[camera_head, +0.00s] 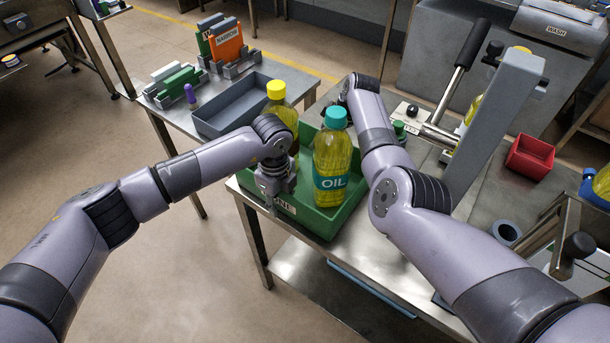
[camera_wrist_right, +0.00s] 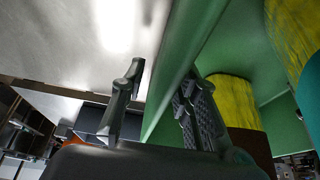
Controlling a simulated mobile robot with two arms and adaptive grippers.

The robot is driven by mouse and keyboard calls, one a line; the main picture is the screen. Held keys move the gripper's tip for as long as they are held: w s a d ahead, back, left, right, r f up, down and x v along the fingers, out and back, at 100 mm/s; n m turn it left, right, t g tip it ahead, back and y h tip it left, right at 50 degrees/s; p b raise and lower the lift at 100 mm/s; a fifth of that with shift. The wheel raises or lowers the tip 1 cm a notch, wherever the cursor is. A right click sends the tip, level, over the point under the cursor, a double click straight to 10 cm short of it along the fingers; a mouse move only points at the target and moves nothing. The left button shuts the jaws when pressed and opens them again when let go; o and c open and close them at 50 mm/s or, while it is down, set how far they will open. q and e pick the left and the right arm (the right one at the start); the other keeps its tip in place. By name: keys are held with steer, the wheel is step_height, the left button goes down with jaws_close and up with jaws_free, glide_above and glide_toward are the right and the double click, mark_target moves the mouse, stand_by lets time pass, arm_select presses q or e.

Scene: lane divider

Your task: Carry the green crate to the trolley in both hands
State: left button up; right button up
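The green crate (camera_head: 322,222) sits on the metal bench at its left end, holding a teal-capped oil bottle (camera_head: 332,165) and a yellow-capped bottle (camera_head: 284,108). My left gripper (camera_head: 272,194) is at the crate's near-left wall, pointing down over its rim; its finger gap is not clear. My right gripper is hidden behind its arm in the head view. In the right wrist view my right gripper (camera_wrist_right: 160,95) is open, its fingers on either side of a green crate wall (camera_wrist_right: 177,72), with a gap at the left finger.
A small metal table (camera_head: 184,123) at the upper left bears a grey tray (camera_head: 214,130), green blocks and an orange divider (camera_head: 227,50). A lever press (camera_head: 455,75) and a grey post (camera_head: 497,125) stand right of the crate. A red bin (camera_head: 530,158) is farther right.

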arm_select(q)
jaws_close()
arm_select(e)
jaws_close()
stand_by(0.6)
